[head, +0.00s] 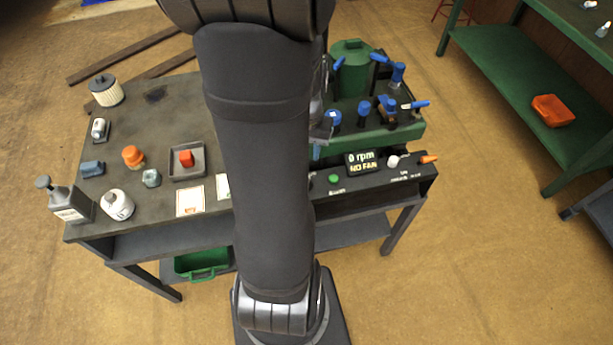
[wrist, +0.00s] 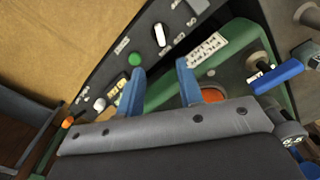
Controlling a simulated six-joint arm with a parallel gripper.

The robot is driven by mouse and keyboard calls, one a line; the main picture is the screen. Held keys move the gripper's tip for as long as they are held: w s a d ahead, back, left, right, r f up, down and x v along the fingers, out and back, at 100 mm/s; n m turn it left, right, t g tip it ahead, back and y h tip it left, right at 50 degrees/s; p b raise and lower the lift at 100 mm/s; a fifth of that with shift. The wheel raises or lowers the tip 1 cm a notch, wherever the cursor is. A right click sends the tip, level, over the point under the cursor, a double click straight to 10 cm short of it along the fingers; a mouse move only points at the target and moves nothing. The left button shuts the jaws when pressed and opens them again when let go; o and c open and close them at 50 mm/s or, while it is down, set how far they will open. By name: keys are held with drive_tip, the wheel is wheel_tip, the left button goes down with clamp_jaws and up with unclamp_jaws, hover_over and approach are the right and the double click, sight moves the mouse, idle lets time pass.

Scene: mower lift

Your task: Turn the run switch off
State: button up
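The dark control panel (head: 365,178) runs along the front right of the bench. It carries a display (head: 360,161) reading "0 rpm NO FAN", a green button (head: 334,178), a white knob (head: 393,161) and an orange lever (head: 428,159). The wrist view also shows a white elongated switch (wrist: 158,35) beyond the green button; my arm hides it in the head view. The labels are too small to tell surely which control is the run switch. My gripper (wrist: 160,67) is open and empty, its blue fingers apart, near the green button and white switch.
A green machine (head: 390,135) with blue-handled fittings stands behind the panel. On the bench's left are a grey tray (head: 203,166) with an orange-red part, bottles and a filter (head: 106,90). A green bin (head: 203,264) sits below. A green shelf (head: 520,80) stands at right.

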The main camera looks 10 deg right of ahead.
wheel_tip(320, 180, down, 12)
drive_tip(key=shift+f, duration=0.25)
idle(0.3)
clamp_jaws()
